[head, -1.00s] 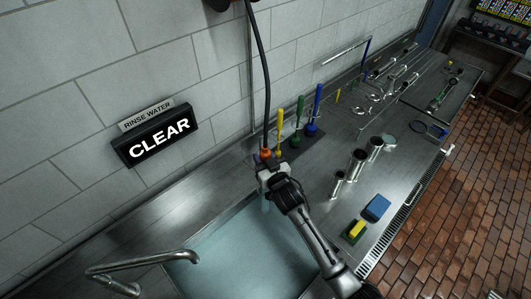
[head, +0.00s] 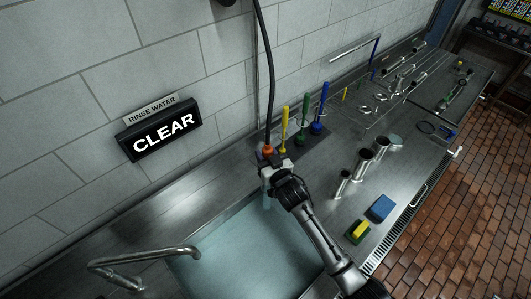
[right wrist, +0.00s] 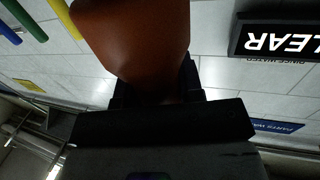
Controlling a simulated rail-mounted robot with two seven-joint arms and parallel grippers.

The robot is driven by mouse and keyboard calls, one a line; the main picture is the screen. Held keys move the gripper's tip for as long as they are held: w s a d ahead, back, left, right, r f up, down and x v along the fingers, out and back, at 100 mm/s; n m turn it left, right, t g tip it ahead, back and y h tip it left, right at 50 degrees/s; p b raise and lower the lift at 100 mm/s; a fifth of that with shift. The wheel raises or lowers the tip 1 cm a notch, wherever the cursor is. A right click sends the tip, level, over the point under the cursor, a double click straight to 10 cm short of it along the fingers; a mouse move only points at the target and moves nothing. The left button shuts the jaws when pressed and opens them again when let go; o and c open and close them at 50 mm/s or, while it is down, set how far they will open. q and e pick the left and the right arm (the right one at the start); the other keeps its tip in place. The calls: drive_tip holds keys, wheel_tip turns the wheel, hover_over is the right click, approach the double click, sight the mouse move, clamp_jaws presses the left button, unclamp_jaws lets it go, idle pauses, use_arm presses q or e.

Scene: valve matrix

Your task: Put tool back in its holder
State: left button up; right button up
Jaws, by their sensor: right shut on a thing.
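A hanging black hose (head: 268,75) ends in an orange tool (head: 267,150), which looks like a spray head. My right gripper (head: 271,166) is shut on the tool and holds it upright above the back edge of the water-filled sink (head: 245,250). A pale bluish streak shows just below the gripper; I cannot tell if it is water or the nozzle. In the right wrist view the orange tool (right wrist: 140,35) fills the top middle, close up between the jaws. I cannot make out which fixture is its holder. My left gripper is not in view.
Yellow (head: 284,125), green (head: 302,135) and blue (head: 319,115) brushes stand on a dark mat right of the tool. A bent faucet (head: 125,262) is at lower left. Metal cylinders (head: 364,160) and sponges (head: 381,207) sit on the counter. A "CLEAR" sign (head: 160,135) is on the wall.

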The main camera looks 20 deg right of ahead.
drive_tip(key=shift+f+b, duration=0.85)
drive_tip(key=shift+f, duration=0.65)
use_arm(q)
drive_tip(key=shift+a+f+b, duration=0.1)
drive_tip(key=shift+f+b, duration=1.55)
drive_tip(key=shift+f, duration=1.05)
use_arm(e)
drive_tip(key=shift+f, duration=2.4)
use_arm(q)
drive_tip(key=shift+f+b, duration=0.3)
use_arm(e)
drive_tip(key=shift+f, duration=0.6)
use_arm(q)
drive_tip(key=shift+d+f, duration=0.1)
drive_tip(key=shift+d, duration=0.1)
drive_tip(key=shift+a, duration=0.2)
use_arm(e)
drive_tip(key=shift+f, duration=0.15)
use_arm(q)
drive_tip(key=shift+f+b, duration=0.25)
drive_tip(key=shift+b, duration=0.1)
use_arm(e)
drive_tip(key=shift+f, duration=0.4)
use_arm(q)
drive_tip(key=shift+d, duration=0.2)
use_arm(e)
drive_tip(key=o, duration=1)
